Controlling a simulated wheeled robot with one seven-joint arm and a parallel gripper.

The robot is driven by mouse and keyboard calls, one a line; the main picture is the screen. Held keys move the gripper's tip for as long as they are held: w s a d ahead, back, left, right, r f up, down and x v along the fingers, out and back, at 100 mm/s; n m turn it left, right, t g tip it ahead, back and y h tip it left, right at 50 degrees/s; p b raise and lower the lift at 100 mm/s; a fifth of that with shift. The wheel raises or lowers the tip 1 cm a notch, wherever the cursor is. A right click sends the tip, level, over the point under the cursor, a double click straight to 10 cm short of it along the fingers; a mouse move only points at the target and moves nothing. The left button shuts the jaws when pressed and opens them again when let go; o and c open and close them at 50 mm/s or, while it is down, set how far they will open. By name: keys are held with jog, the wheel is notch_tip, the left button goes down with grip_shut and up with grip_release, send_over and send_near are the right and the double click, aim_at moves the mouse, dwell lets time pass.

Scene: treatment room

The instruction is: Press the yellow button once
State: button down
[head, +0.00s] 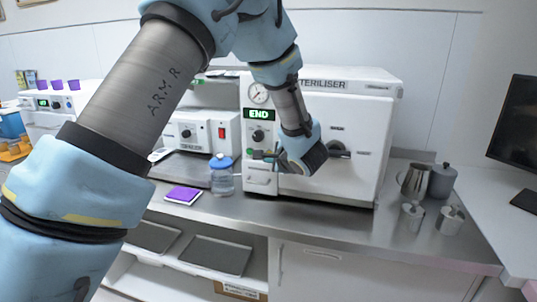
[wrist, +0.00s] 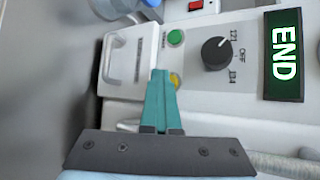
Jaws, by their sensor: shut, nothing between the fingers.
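The yellow button (wrist: 175,80) is on the steriliser's front panel in the wrist view. It is partly covered by my fingertips, and I cannot tell whether they touch it. My gripper (wrist: 161,73) is shut, with its teal fingers together and empty, pointing at the panel. In the head view my gripper (head: 259,156) is in front of the lower panel of the white steriliser (head: 345,115). The yellow button cannot be made out in that view. A green button (wrist: 175,37) sits beside the yellow one in the wrist view.
A black dial (wrist: 215,53) and a lit END display (wrist: 284,54) share the panel. A handled white drawer (wrist: 129,60) is beside the buttons. A blue-capped bottle (head: 222,179) and a purple pad (head: 183,195) stand left; metal jugs (head: 414,180) and canisters stand right.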

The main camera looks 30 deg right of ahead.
jog(key=shift+w+d+r+h+p, duration=0.15)
jog(key=shift+d+r+h+p, duration=0.15)
jog(key=shift+d+r+p, duration=0.25)
jog(key=shift+f, duration=0.25)
jog(key=s+a, duration=0.1)
jog(key=s+a+p, duration=0.2)
jog(key=shift+s+a+f, duration=0.25)
jog(key=shift+s, duration=0.1)
dwell(0.5)
dwell(0.5)
